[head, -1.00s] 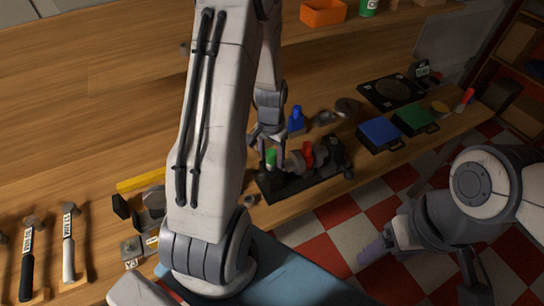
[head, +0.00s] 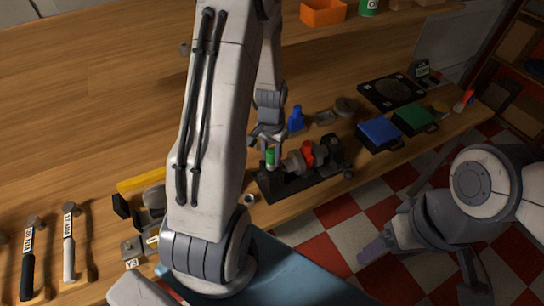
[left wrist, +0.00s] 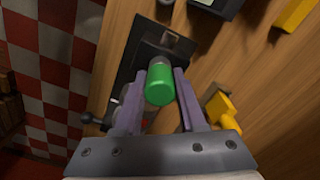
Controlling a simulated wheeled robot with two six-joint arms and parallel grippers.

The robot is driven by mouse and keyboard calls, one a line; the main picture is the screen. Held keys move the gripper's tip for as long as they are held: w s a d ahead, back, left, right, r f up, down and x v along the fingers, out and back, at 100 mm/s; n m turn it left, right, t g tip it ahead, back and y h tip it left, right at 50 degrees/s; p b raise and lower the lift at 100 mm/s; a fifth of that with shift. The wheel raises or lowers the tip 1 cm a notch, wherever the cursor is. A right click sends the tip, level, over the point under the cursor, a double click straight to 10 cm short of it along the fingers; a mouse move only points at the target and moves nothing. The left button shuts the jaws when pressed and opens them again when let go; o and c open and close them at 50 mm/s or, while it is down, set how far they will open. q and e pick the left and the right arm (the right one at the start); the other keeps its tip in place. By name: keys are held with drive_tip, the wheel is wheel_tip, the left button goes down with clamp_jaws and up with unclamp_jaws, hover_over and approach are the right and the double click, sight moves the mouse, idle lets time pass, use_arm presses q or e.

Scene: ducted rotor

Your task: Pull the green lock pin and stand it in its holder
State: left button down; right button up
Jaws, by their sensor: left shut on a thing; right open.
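The green lock pin (head: 270,157) stands at the left end of a dark fixture (head: 275,188) carrying a grey and red rotor assembly. My left gripper (head: 268,144) is over the pin from above, shut on it. In the left wrist view the green pin head (left wrist: 160,86) sits between the two purple fingers (left wrist: 158,98). The pin's lower end is hidden, so I cannot tell whether it is clear of the fixture. My right gripper (head: 380,248) is open and empty, over the floor at the right. I cannot pick out the pin holder with certainty.
A small metal ring (head: 249,199) lies left of the fixture. A blue piece (head: 296,119) stands behind it. Blue (head: 380,133) and green (head: 414,119) cases lie to the right. The wooden bench is clear at the back left.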

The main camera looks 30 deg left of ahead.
sight(272, 152)
use_arm(q)
drive_tip(key=shift+w+r+p, duration=0.1)
drive_tip(key=shift+r+p, duration=0.25)
drive_tip(key=shift+r, duration=0.1)
drive_tip(key=shift+r, duration=0.15)
drive_tip(key=shift+r, duration=0.1)
drive_tip(key=shift+r+p, duration=2.2)
drive_tip(key=shift+r, duration=0.05)
drive_tip(key=shift+f, duration=0.1)
